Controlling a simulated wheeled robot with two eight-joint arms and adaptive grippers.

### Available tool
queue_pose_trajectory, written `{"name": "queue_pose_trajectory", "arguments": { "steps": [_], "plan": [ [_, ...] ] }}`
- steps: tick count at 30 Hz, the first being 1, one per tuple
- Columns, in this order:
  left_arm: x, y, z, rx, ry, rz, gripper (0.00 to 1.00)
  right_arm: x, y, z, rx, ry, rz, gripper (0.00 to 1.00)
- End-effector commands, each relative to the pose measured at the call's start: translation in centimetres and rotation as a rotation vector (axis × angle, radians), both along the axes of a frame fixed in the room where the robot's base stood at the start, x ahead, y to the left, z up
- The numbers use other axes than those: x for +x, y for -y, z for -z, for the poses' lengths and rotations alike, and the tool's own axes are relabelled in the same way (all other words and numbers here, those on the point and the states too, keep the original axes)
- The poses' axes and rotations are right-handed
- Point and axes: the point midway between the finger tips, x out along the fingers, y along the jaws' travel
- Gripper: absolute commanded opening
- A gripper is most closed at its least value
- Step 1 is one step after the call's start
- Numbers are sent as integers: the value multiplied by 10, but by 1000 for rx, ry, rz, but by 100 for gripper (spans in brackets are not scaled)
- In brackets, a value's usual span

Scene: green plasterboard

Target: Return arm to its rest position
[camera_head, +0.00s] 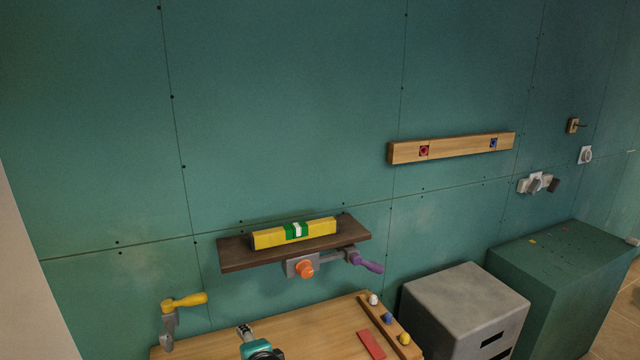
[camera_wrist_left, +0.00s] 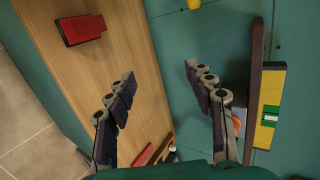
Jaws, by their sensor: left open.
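My left gripper (camera_wrist_left: 160,76) is open in the wrist view, its two dark jointed fingers spread wide with nothing between them. Behind the gap are the wooden tabletop's edge and the green wall. In the head view a grey finger part of the left gripper (camera_head: 245,331) and a teal and black section show at the bottom, over the wooden table (camera_head: 300,326). The rest of the left arm is hidden below the picture. My right gripper is in neither view.
A dark shelf (camera_head: 235,254) carrying a yellow level (camera_head: 270,239) juts from the wall, with an orange knob (camera_head: 305,269) and purple handle (camera_head: 367,262) below. A yellow-handled crank (camera_head: 187,300) stands left. A red-black block (camera_wrist_left: 82,29) lies on the table. A grey box (camera_head: 463,292) stands right.

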Motion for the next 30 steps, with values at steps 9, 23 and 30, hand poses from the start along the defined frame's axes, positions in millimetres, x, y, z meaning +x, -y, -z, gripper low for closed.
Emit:
{"name": "queue_pose_trajectory", "arguments": {
  "steps": [9, 23, 30],
  "plan": [
    [-131, -33, 44, -828, -1, -485, 54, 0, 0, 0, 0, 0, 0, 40],
    [-174, -17, 58, -1193, 17, -710, 54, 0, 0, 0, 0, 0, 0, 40],
    [-174, -16, 58, -1191, 16, -707, 54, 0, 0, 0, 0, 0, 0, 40]
  ]
}}
